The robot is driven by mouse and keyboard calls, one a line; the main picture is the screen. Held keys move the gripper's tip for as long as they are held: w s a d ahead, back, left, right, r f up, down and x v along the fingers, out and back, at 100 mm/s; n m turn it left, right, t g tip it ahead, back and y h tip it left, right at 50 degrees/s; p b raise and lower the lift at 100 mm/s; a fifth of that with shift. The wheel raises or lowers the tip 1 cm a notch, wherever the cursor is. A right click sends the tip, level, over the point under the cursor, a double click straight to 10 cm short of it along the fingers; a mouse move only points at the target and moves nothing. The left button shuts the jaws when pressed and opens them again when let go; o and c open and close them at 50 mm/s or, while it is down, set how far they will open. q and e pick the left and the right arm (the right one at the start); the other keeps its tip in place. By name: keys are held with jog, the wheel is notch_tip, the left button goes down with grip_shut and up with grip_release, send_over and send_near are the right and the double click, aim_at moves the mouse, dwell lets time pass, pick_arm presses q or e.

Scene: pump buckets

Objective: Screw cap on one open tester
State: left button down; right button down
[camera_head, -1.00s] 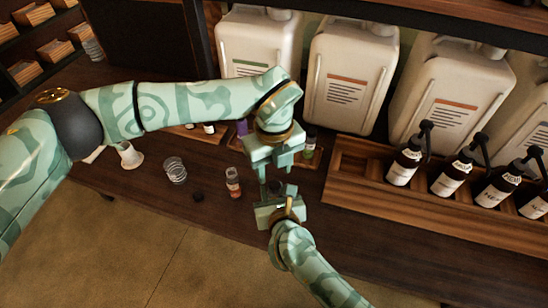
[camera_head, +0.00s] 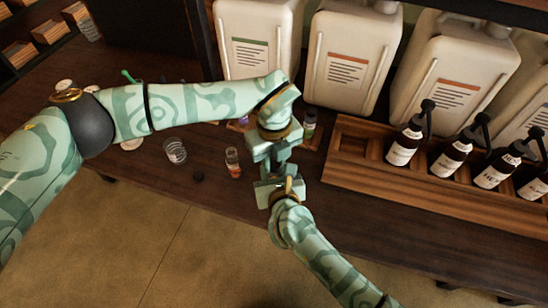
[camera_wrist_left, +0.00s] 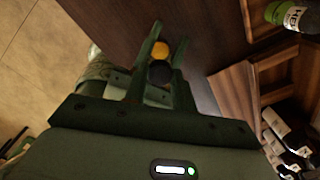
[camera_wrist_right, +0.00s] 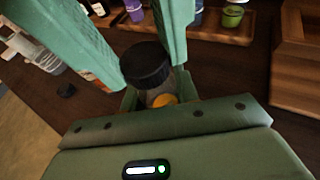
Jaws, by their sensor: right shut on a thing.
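A small vial with a black cap (camera_wrist_right: 146,65) stands between my grippers; the cap also shows in the left wrist view (camera_wrist_left: 160,73). My right gripper (camera_wrist_right: 158,95) is shut on the vial under the cap; it also shows in the head view (camera_head: 282,190). My left gripper (camera_head: 272,165) points down from above, its fingers on either side of the cap in the left wrist view (camera_wrist_left: 163,60). I cannot tell whether they press on it. An open tester with orange-red contents (camera_head: 233,163) stands on the table. A loose black cap (camera_head: 198,177) lies left of it.
A clear glass jar (camera_head: 175,151) stands on the dark table (camera_head: 215,187). A wooden rack (camera_head: 430,190) with several pump bottles is at the right. Large white jugs (camera_head: 352,62) stand behind. A small green-labelled bottle (camera_head: 309,122) is close behind my grippers.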

pick_arm(q)
jog(key=c, duration=1.1)
grip_release()
notch_tip(320, 180, up, 12)
pick_arm(e)
jog(key=c, duration=1)
grip_release()
jog(key=shift+o, duration=0.2)
